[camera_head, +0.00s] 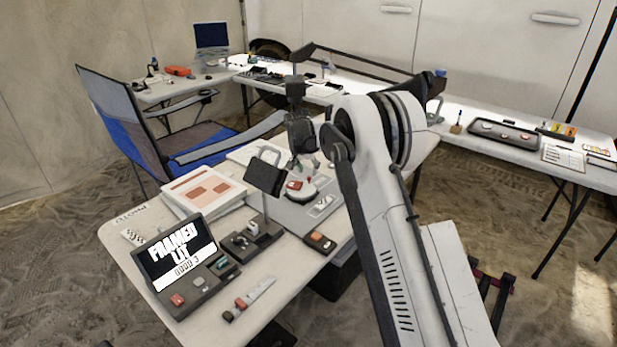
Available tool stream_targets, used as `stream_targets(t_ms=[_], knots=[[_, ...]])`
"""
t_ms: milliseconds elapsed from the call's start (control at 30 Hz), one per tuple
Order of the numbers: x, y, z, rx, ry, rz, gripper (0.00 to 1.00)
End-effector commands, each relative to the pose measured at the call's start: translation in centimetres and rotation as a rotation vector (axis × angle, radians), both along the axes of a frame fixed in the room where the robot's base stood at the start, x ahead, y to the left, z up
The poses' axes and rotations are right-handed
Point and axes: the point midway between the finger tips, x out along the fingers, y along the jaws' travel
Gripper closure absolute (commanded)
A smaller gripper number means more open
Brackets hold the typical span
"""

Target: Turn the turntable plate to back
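The turntable plate (292,196) is a small, light round disc near the middle of the near table. It sits on a grey base (308,217). A red-and-white piece (295,185) and a small red mark show on the plate. My gripper (306,172) points down at the far side of the plate, with its tips close to it. I cannot tell whether the tips touch it. The fingers are small and partly dark, so their opening is unclear. My arm crosses the right of the view and hides part of the table.
A lamp-like dark panel (265,177) stands just left of the plate. A blue folding chair (150,130) stands behind the table.

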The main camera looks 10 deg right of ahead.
Motion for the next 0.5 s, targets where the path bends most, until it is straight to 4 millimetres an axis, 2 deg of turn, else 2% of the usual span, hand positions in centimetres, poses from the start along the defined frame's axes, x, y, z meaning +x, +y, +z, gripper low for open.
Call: stream_targets(t_ms=[33, 200, 500], knots=[[0.3, -0.2, -0.9, 0.0, 0.0, -0.001, 0.67], [1.1, -0.6, -3.0, 0.0, 0.0, -0.001, 0.67], [1.5, -0.8, -4.2, 0.001, 0.0, 0.0, 0.67]])
